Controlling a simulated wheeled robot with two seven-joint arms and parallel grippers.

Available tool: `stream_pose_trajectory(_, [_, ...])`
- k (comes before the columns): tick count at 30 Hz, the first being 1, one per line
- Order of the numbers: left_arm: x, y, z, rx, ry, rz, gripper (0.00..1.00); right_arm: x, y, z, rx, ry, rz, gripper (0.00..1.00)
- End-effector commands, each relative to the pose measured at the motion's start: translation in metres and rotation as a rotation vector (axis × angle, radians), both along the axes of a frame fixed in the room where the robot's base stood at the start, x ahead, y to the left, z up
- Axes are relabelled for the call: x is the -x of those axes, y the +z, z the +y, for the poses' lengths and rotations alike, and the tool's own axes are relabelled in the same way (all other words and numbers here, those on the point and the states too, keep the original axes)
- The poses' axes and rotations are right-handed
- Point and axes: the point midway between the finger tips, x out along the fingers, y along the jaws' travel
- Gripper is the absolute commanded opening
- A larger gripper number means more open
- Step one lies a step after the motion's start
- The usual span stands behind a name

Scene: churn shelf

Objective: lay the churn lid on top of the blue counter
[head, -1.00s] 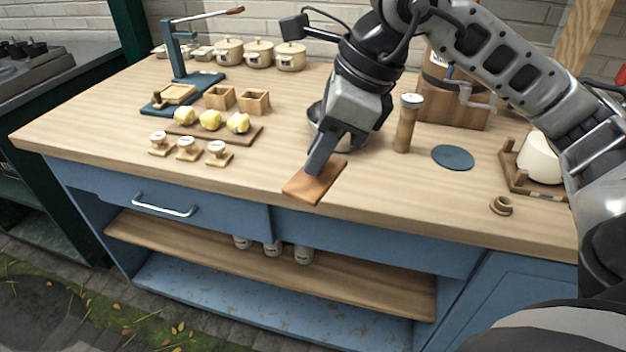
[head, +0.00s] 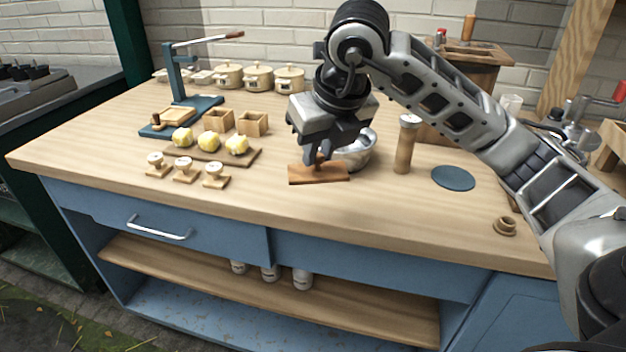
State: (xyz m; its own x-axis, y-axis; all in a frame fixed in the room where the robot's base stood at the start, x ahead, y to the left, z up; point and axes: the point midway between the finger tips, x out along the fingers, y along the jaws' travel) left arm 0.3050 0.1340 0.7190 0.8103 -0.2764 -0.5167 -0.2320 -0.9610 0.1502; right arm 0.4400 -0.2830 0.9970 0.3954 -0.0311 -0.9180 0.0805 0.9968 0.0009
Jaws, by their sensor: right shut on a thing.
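The churn lid (head: 319,175), a small brown wooden board with a knob, is level at the middle of the counter, left of the metal bowl. My right gripper (head: 318,156) points down and is shut on the lid's knob. I cannot tell whether the lid touches the top or hangs just above it. The blue counter (head: 250,190) has a pale wooden top and blue front. The wooden churn (head: 462,72) stands at the back right, partly hidden by my right arm. My left gripper is out of view.
A metal bowl (head: 358,152) is close to the lid's right, with a wooden cylinder (head: 405,145) beyond. Stamps (head: 214,176) and a board of butter pieces (head: 236,146) lie to the left. A blue disc (head: 453,178) lies right. The counter in front of the lid is bare.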

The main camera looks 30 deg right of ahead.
Motion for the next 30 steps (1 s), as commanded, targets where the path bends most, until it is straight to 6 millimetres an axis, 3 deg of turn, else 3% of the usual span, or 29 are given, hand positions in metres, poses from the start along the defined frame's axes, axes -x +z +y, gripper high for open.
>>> stream_pose_trajectory(1, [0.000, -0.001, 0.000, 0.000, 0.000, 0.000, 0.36, -0.006, -0.014, -0.003, 0.000, 0.000, 0.010, 0.00])
stream_pose_trajectory(6, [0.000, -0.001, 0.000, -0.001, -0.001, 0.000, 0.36, -0.025, -0.037, -0.010, 0.000, 0.002, 0.005, 0.00])
stream_pose_trajectory(11, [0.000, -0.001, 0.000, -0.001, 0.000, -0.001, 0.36, -0.033, -0.046, -0.012, 0.000, 0.003, 0.003, 0.00])
stream_pose_trajectory(18, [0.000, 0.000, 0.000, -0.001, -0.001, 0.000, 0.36, -0.039, -0.078, -0.015, 0.002, 0.003, 0.006, 0.00])
stream_pose_trajectory(30, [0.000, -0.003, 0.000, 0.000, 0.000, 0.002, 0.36, -0.039, -0.086, -0.015, 0.001, 0.004, 0.002, 0.00])
